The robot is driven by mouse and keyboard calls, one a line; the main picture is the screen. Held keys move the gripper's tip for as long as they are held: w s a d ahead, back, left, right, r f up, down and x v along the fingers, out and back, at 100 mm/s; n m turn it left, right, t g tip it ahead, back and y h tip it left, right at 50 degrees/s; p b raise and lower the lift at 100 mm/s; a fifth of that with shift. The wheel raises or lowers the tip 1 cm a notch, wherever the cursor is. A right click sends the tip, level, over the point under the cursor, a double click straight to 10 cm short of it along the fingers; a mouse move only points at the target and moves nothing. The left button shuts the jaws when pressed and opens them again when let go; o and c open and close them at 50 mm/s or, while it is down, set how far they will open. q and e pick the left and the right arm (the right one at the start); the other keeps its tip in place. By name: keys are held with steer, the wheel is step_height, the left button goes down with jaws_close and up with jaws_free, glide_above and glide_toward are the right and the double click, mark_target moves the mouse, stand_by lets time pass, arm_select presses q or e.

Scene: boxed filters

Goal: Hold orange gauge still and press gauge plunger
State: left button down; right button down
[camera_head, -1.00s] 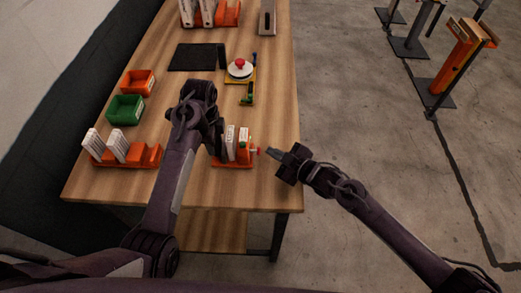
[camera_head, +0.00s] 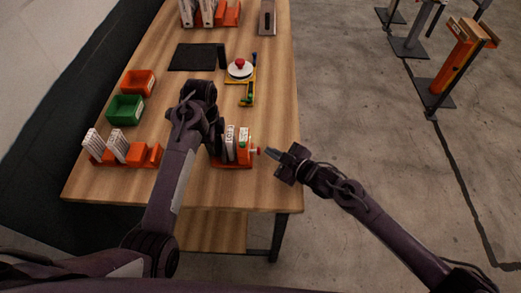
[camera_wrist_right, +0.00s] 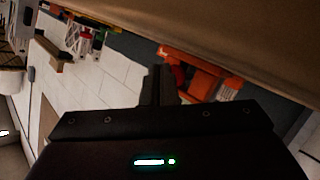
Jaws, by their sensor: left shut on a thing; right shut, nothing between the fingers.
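The orange gauge (camera_head: 234,165) sits near the front right edge of the wooden table, with white boxes (camera_head: 230,143) standing in it. Its red plunger (camera_head: 258,151) sticks out on the right side. My left gripper (camera_head: 217,148) is at the gauge's left end, shut on it; its fingertips are largely hidden. In the right wrist view the orange gauge (camera_wrist_right: 208,76) and red plunger (camera_wrist_right: 178,74) show beyond the shut fingers (camera_wrist_right: 160,84).
An orange rack (camera_head: 140,158) with white boxes stands at the front left. A green bin (camera_head: 125,109) and an orange bin (camera_head: 138,82) lie behind it. A dial with a red knob (camera_head: 240,68) stands behind the gauge. The table's right edge is close to the plunger.

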steer(key=shift+a, duration=1.05)
stand_by(0.8)
arm_select(q)
steer(key=shift+d+r, duration=0.15)
steer(key=shift+d, duration=0.25)
arm_select(e)
steer(key=shift+s+a+r, duration=0.2)
steer(key=shift+s+a, duration=0.15)
steer(key=shift+a, duration=0.25)
arm_select(q)
steer(key=shift+a, duration=0.15)
arm_select(e)
steer(key=shift+d+f, duration=0.1)
steer(key=shift+d, duration=0.15)
arm_select(q)
steer(key=shift+a, duration=0.25)
arm_select(e)
steer(key=shift+w+d, duration=0.1)
steer(key=shift+d, duration=0.85)
steer(key=shift+w, duration=0.1)
steer(key=shift+d+f, duration=0.1)
steer(key=shift+d, duration=0.75)
steer(key=shift+w+d, duration=0.2)
steer(key=shift+d, duration=1.65)
